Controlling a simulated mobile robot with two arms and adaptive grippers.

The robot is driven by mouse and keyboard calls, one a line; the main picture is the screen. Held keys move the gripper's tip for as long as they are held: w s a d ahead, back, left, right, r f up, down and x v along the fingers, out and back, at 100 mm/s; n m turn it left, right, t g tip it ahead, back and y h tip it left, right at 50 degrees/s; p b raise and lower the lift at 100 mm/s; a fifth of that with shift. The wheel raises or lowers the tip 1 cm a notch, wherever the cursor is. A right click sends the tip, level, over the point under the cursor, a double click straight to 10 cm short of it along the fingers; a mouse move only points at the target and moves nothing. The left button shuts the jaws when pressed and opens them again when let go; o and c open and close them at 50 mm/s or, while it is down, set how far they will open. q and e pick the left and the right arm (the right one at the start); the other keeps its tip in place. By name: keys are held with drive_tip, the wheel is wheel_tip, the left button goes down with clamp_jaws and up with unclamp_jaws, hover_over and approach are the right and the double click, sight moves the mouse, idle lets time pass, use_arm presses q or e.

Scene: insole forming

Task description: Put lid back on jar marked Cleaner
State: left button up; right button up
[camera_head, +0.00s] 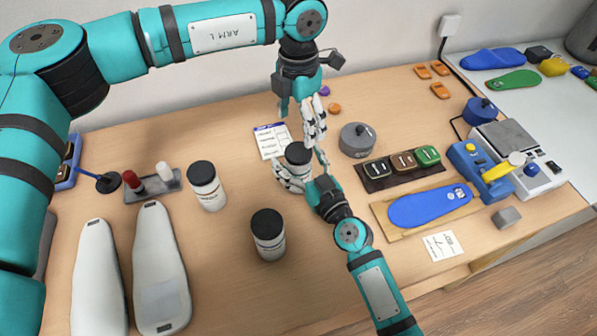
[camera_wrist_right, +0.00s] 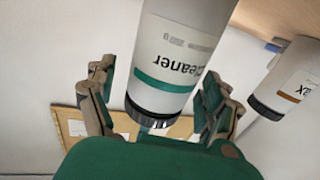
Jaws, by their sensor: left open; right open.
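The jar marked Cleaner (camera_wrist_right: 178,60) is white with a green band and appears upside down in the right wrist view, with a black lid (camera_wrist_right: 152,112) on its end. It stands between the spread fingers of my right gripper (camera_wrist_right: 155,105). In the head view this jar (camera_head: 298,154) has its dark top visible, and my right gripper (camera_head: 302,174) is low around it, open. Whether the fingers touch it, I cannot tell. My left gripper (camera_head: 316,122) is open, just above and right of the jar, with nothing seen in it. Whether the lid is fully seated is unclear.
Two more white jars with black lids (camera_head: 206,185) (camera_head: 268,235) stand to the left and in front. A round grey pot (camera_head: 358,140), a dark tray of blocks (camera_head: 378,184) and a blue insole (camera_head: 430,206) lie to the right.

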sight(298, 151)
clamp_jaws()
use_arm(q)
drive_tip(key=n, duration=0.6)
drive_tip(key=shift+d+r+n, duration=0.1)
drive_tip(key=shift+n, duration=0.3)
drive_tip(key=n, duration=0.6)
drive_tip(key=shift+r+n, duration=0.15)
drive_tip(key=shift+n, duration=0.25)
drive_tip(key=shift+f, duration=4.05)
drive_tip(key=c, duration=1.2)
drive_tip(key=m, duration=0.3)
drive_tip(key=shift+c, duration=0.2)
